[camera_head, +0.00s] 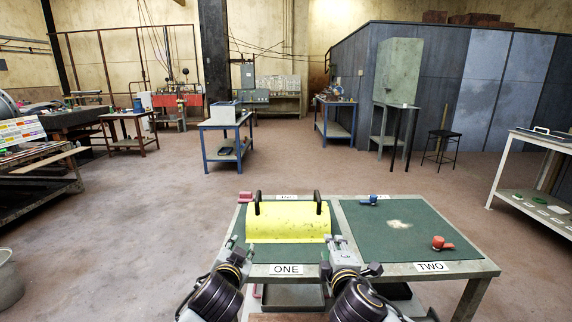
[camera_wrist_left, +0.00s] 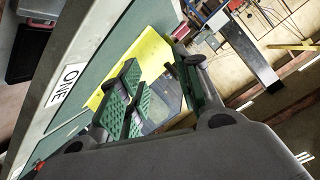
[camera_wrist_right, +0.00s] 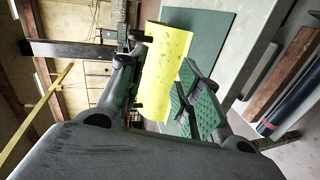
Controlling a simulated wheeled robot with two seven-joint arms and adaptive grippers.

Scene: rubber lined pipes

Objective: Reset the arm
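My left gripper (camera_head: 236,246) is near the front left of the table, beside the left end of a yellow half-pipe cover (camera_head: 288,222) with two black handles. In the left wrist view its fingers (camera_wrist_left: 160,90) are spread and empty, with the yellow piece (camera_wrist_left: 140,70) beyond them. My right gripper (camera_head: 345,250) is at the right end of the yellow piece. In the right wrist view its fingers (camera_wrist_right: 150,90) are spread, with the yellow piece (camera_wrist_right: 165,65) beyond and no visible grasp. The yellow piece rests on the green mat marked ONE.
The table's right half has a green mat (camera_head: 385,245) by the TWO label (camera_head: 431,267). A red item (camera_head: 442,243) lies there, a blue item (camera_head: 369,201) at its back edge, and a pink-red item (camera_head: 245,197) at the back left corner. Floor around is open.

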